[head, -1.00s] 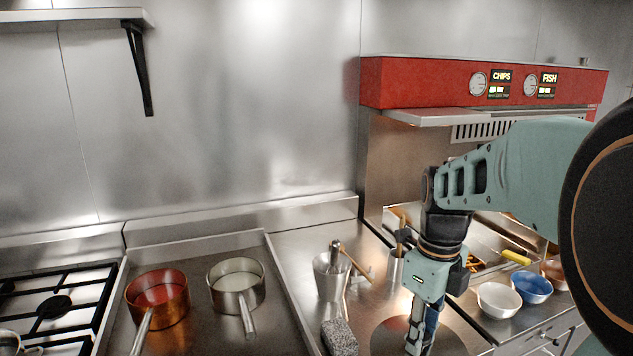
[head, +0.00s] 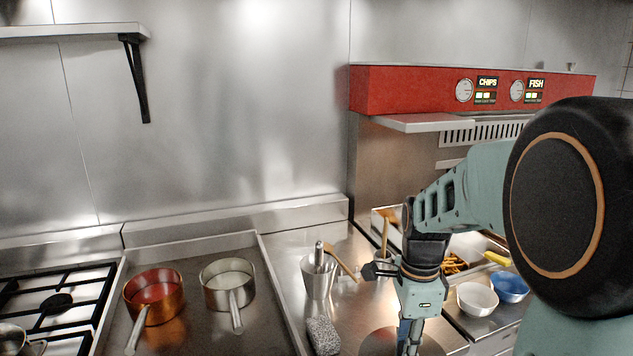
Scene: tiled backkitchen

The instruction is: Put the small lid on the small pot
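A round, dull brownish disc (head: 376,343), perhaps a lid, shows at the bottom edge on the steel counter, partly cut off and partly behind my gripper. My gripper (head: 409,347) points down over or in front of this disc. Its fingertips are at the frame's lower edge, so I cannot tell whether it is open or holds anything. Part of another metal pot (head: 12,341) shows at the lower left corner. I cannot tell which is the small pot.
A steel utensil holder (head: 318,281) and a grey speckled block (head: 323,337) stand between the pans and my gripper. A white bowl (head: 477,299) and a blue bowl (head: 510,287) are to the right. A raised rim (head: 277,290) borders the pans' surface.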

